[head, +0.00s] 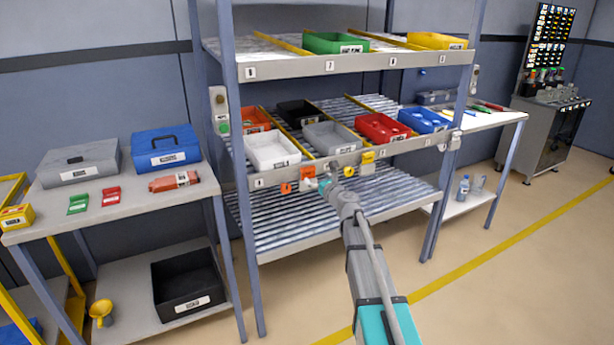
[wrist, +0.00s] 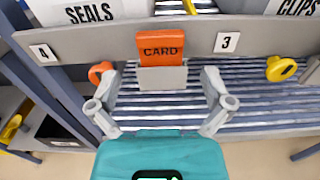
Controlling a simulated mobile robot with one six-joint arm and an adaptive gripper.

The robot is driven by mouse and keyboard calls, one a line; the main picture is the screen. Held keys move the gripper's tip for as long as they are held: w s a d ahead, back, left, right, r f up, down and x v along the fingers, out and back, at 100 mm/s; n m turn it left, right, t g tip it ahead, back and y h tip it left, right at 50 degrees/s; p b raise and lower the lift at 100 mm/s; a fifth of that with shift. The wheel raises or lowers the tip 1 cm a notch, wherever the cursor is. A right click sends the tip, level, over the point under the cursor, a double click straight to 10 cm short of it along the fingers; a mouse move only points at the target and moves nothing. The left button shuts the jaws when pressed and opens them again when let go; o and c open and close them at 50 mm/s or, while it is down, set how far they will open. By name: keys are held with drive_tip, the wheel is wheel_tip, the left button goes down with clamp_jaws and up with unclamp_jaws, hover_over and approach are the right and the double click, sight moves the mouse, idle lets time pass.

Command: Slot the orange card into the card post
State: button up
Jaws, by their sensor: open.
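The orange card (wrist: 161,46), marked CARD, stands upright in a grey card post (wrist: 162,79) on the shelf's front rail in the wrist view. The post covers the card's lower edge. In the head view the orange card (head: 307,173) shows at the rail, left of my gripper (head: 324,181). In the wrist view my gripper (wrist: 160,104) is open and empty, with one finger on each side below the post. The fingers look apart from the card.
An orange knob (wrist: 101,72) and a yellow knob (wrist: 281,68) flank the post. A SEALS bin (wrist: 90,8) sits above the rail. A yellow card (head: 367,157) stands further right. The lower roller shelf (head: 290,226) is empty.

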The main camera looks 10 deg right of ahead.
sight(309, 170)
drive_tip(key=shift+x, duration=0.9)
drive_tip(key=shift+x, duration=2.6)
drive_tip(key=shift+r, duration=0.1)
drive_tip(key=c, duration=0.6)
